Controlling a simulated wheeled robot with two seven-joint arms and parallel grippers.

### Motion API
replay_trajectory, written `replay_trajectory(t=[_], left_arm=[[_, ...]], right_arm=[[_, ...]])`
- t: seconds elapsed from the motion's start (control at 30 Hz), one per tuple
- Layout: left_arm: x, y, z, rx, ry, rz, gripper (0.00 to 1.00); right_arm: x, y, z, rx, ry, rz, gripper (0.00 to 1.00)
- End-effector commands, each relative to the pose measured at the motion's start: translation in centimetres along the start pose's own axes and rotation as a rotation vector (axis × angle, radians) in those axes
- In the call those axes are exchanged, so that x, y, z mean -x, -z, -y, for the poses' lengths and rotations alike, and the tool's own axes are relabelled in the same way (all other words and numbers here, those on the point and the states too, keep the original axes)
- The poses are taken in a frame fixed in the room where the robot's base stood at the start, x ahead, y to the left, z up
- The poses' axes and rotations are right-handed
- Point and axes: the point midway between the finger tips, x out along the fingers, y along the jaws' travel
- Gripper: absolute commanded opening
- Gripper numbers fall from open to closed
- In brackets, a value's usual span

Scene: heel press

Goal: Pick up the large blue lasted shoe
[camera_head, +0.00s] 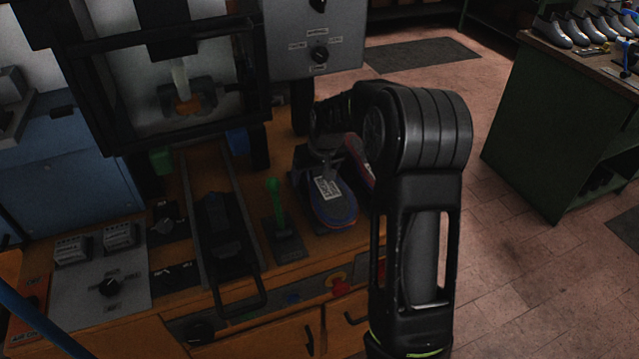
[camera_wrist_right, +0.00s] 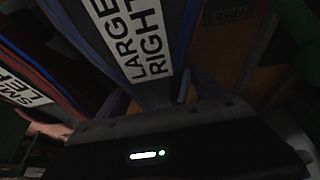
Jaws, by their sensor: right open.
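The large blue lasted shoe (camera_head: 331,205) rests on the bench with its toe toward the front edge. It has a red-trimmed sole edge and a white label. In the right wrist view its label reads LARGE RIGHT, and the blue upper (camera_wrist_right: 178,40) fills the upper middle. My right gripper (camera_head: 325,165) is over the rear part of the shoe, open. My arm hides part of that end. In the wrist view the fingers are dark and unclear, so contact cannot be told. My left gripper is not in view.
A second shoe (camera_head: 357,157) with red trim stands close at the right, partly behind my arm; its label (camera_wrist_right: 22,88) is partly readable. A green-handled lever (camera_head: 277,210) stands left of the blue shoe. The press (camera_head: 185,95) is at the back left.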

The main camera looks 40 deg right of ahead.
Motion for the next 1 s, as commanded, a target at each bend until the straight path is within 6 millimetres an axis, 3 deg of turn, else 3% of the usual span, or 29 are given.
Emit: replay_trajectory(t=[0.5, 1.0], left_arm=[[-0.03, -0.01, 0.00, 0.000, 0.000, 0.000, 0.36], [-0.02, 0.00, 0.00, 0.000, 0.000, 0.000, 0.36]], right_arm=[[0.06, 0.01, 0.02, 0.000, 0.001, 0.000, 0.79], [0.06, 0.00, 0.03, 0.000, 0.001, 0.000, 0.38]])
